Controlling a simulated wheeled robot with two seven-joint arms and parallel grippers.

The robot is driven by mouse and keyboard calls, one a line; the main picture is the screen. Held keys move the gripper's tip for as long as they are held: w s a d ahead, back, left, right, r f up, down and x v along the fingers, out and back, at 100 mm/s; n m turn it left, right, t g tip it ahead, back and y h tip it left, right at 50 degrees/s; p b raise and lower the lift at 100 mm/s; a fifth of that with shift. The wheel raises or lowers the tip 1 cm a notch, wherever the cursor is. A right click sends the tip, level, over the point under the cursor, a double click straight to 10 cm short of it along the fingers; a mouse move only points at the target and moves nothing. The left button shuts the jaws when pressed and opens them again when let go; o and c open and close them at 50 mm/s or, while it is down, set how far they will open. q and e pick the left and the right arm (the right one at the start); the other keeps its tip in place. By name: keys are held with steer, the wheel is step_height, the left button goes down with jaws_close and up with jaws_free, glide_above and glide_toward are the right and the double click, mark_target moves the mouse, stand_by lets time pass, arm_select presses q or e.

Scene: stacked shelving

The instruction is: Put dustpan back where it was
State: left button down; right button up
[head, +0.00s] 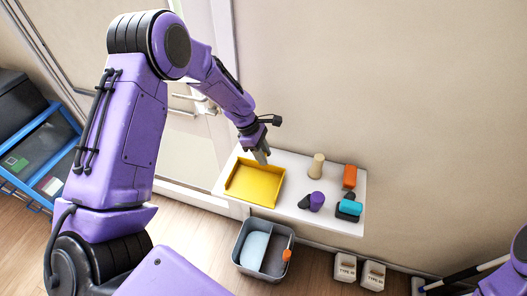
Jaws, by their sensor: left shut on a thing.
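The yellow dustpan (254,187) lies flat on, or just above, the left part of a white shelf (328,220) against the wall; I cannot tell whether it touches. My left gripper (262,157) reaches down from above and is shut on the dustpan's far edge, near its back right corner. The exact contact of the fingers is small in the view. My right gripper is not in view; only a purple piece of my right arm shows at the lower right edge.
On the shelf's right stand a beige cylinder (317,166), an orange block (349,177), a teal item (349,208) and a purple item (316,201). A grey bin (240,257) and white boxes (345,268) sit on the floor below. A blue rack (45,175) stands left.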

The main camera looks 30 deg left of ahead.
arm_select(q)
steer(key=c, duration=0.8)
jaws_free()
steer(key=shift+d, duration=0.1)
steer(key=shift+r, duration=0.15)
steer(key=b+v, duration=0.1)
steer(key=v, duration=1)
steer(key=shift+r, duration=0.4)
